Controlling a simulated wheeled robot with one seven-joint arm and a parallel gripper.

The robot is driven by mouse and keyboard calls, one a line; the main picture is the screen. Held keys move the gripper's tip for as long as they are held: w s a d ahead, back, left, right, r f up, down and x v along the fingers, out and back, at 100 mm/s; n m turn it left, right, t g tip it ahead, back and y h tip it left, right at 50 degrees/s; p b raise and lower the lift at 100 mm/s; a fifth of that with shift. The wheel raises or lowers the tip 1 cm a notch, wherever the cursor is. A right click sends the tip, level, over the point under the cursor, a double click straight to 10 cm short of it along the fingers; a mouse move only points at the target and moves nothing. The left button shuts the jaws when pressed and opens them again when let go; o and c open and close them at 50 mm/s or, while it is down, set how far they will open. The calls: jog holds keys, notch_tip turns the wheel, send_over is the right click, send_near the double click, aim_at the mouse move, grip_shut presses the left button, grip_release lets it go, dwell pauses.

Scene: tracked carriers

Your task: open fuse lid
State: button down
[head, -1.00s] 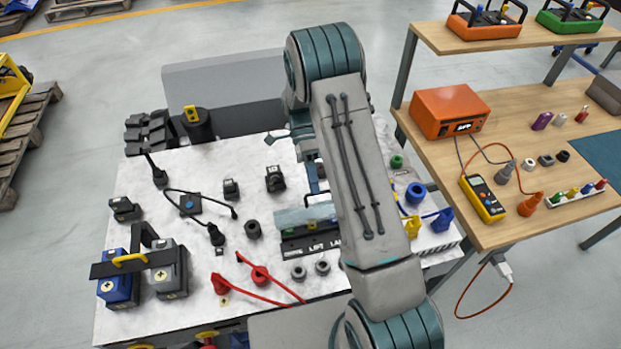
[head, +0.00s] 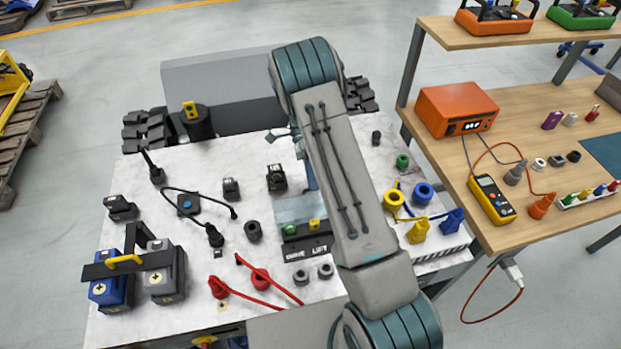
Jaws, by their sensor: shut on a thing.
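The fuse box (head: 307,246) sits near the front middle of the white deck, with DRIVE and LIFT labels on its front. A green fuse (head: 290,230) and a yellow fuse (head: 315,225) show in it. Its pale see-through lid (head: 297,209) stands raised behind the fuses. My arm covers the right part of the box and lid. My gripper (head: 311,182) shows only as a blue sliver beside the arm, at the lid's far edge. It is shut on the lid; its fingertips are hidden.
Loose plugs and a red cable (head: 268,289) lie left of the box. A black-barred block pair (head: 125,265) stands at front left. Yellow (head: 418,231) and blue (head: 450,222) connectors stand right of my arm. A wooden bench (head: 525,145) is at right.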

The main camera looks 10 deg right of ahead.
jog(key=shift+w+f, duration=0.1)
dwell(0.5)
jog(key=c, duration=1.5)
grip_release()
jog(key=shift+w, duration=0.1)
jog(key=shift+v, duration=6.85)
